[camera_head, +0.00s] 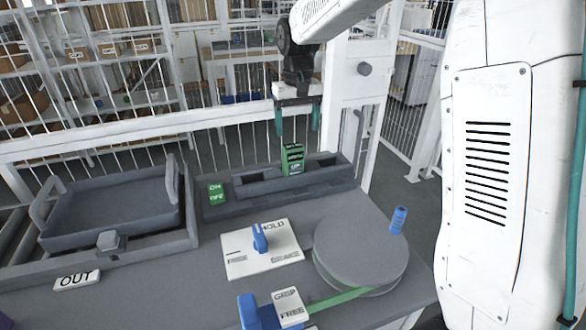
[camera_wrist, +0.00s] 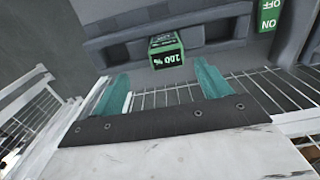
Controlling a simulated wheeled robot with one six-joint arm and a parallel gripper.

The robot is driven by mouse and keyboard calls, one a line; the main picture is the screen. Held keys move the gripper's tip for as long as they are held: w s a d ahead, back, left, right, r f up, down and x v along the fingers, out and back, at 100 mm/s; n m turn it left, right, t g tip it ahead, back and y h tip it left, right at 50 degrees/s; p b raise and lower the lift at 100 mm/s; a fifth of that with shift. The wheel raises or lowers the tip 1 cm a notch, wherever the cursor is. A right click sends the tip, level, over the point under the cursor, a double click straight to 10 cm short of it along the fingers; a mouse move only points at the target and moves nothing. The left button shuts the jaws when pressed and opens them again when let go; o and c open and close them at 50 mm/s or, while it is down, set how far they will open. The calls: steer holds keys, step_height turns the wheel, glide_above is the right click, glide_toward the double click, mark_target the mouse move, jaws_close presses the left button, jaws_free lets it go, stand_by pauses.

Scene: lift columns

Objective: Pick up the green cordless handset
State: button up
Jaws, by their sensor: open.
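The green cordless handset (camera_head: 292,158) stands upright in a slot of the long grey cradle (camera_head: 240,188) at the table's back edge. In the wrist view the handset (camera_wrist: 166,60) shows its top end, with a dark "100 %" display, between the fingertips in the picture. My gripper (camera_head: 297,131) hangs above the handset with its two teal fingers spread and nothing between them. In the wrist view my gripper (camera_wrist: 161,69) shows both fingers apart on either side of the handset. The lower part of the handset is hidden in the cradle.
A grey tray with handles (camera_head: 115,210) is further left. In front are a white HOLD plate (camera_head: 240,268) with a blue lever and a round grey turntable (camera_head: 355,255) with a blue knob. A white rail (camera_head: 120,134) runs behind.

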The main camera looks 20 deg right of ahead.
mark_target(293, 146)
steer(key=shift+w+f, duration=0.3)
steer(key=shift+f, duration=0.15)
steer(key=f, duration=0.5)
steer(key=a+f, duration=0.1)
steer(key=f, duration=0.1)
steer(key=shift+f, duration=0.2)
steer(key=shift+r, duration=0.1)
steer(key=c, duration=1.5)
